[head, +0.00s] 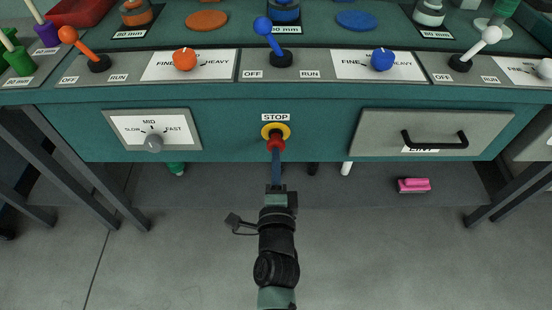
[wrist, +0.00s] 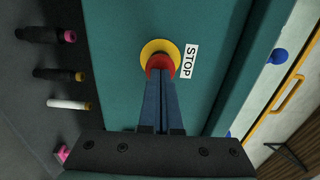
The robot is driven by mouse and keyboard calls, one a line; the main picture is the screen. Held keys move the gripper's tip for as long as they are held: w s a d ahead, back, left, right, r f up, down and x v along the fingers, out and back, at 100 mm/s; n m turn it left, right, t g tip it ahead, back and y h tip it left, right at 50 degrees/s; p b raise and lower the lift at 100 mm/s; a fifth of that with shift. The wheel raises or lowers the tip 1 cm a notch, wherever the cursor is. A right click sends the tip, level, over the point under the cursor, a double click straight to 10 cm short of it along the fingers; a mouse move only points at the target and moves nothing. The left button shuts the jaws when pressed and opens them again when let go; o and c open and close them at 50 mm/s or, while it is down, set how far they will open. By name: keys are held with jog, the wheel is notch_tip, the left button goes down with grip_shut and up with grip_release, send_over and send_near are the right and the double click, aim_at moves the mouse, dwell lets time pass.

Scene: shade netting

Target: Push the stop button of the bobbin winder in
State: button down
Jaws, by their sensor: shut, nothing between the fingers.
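The stop button (head: 276,142) is a red knob on a yellow round plate (head: 270,131), under a white STOP label (head: 275,117) on the teal front panel. In the wrist view the red button (wrist: 160,64) sits on its yellow plate (wrist: 160,47) beside the STOP label (wrist: 190,61). My gripper (head: 276,152) is shut and empty, with its blue fingers pointing at the button. In the wrist view the fingertips (wrist: 160,77) overlap the near edge of the red button. I cannot tell whether they touch it or how far in it is.
A speed dial (head: 154,142) is on the panel to the left and a drawer with a black handle (head: 434,140) to the right. Levers and knobs line the sloped top above. A pink brush (head: 413,185) lies below at the right. The floor in front is clear.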

dwell(0.3)
jog(key=shift+w+r, duration=0.25)
jog(key=shift+w, duration=0.75)
jog(key=shift+f, duration=0.1)
